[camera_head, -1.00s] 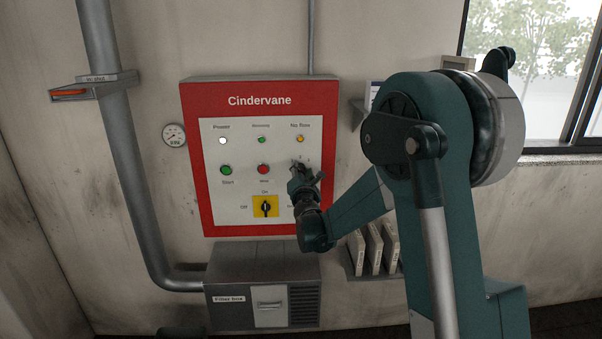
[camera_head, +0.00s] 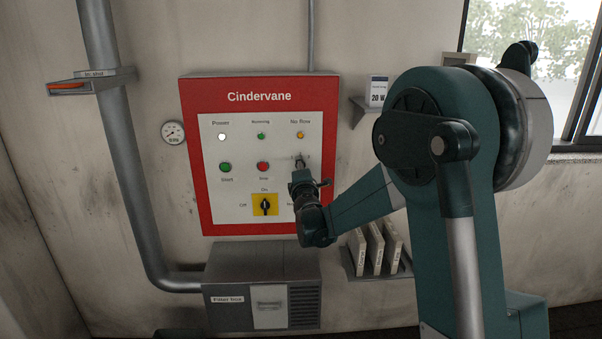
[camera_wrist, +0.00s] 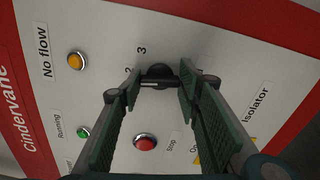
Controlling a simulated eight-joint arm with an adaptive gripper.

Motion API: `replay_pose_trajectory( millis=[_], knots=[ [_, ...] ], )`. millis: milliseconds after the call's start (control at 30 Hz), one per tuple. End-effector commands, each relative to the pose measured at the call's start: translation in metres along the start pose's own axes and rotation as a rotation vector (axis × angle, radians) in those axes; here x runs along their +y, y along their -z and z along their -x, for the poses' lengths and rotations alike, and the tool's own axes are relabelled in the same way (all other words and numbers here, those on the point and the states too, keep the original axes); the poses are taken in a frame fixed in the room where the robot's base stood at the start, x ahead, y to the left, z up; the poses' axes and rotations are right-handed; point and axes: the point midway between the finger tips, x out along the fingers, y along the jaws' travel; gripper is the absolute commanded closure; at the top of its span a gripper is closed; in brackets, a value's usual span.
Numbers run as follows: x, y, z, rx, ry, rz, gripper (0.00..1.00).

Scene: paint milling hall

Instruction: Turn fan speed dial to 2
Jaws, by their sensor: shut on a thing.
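The fan speed dial (camera_wrist: 160,72) is a dark round knob on the white face of the red-framed Cindervane panel (camera_head: 259,87). In the head view my gripper (camera_head: 301,172) reaches the panel's right part, below the orange No flow lamp (camera_head: 300,135), and largely covers the dial. I cannot tell which number the dial points to.
Close by are the red Stop button (camera_head: 263,167), the green Start button (camera_head: 225,167) and the yellow isolator switch (camera_head: 265,205). A filter box (camera_head: 230,318) is below the panel.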

Motion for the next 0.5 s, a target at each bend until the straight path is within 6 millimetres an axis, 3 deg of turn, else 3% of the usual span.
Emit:
replay_pose_trajectory(
  millis=[500],
  knots=[
    [-0.0001, 0.0, -0.0002, 0.0, 0.0, -0.189, 0.78]
  ],
)
